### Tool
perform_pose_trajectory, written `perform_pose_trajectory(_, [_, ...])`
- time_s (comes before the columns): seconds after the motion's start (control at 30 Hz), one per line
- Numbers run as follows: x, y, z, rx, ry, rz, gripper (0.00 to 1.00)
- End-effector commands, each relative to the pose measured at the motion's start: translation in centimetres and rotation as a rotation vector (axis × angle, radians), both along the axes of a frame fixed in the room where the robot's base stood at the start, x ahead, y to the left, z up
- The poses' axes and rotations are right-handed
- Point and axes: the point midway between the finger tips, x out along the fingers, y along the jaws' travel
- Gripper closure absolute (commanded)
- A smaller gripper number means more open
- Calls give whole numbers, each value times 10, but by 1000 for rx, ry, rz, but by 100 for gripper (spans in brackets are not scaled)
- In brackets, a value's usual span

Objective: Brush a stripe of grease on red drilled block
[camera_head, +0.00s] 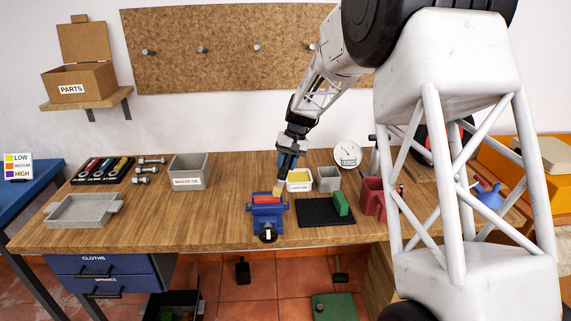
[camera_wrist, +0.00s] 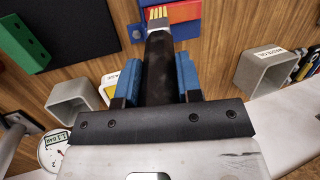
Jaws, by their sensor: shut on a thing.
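My gripper (camera_head: 287,155) is shut on the dark handle of a brush (camera_wrist: 158,62). The brush points down, with pale yellow bristles at its tip (camera_head: 279,187). A red block (camera_head: 263,198) sits in the jaws of a blue vise (camera_head: 268,220) at the front middle of the bench. In the wrist view, the bristles are right beside or over the red block (camera_wrist: 184,12); I cannot tell whether they touch. Its drilled holes are not visible.
A green drilled block (camera_head: 341,204) rests on a black mat (camera_head: 318,213) right of the vise. A labelled grey bin (camera_head: 189,174) and a grey tray (camera_head: 80,212) are left.

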Motion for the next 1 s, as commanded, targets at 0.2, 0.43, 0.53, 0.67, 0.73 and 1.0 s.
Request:
perform_pose_trajectory(0.2, [0,14,-2,0,0,-1,91])
perform_pose_trajectory(0.43, [0,31,-2,0,0,1,91])
perform_pose_trajectory(0.53, [0,40,-3,0,0,0,91])
perform_pose_trajectory(0.67, [0,52,-3,0,1,0,91])
perform_pose_trajectory(0.73, [0,58,-2,0,0,1,91])
perform_pose_trajectory(1.0, [0,82,-2,0,0,1,91])
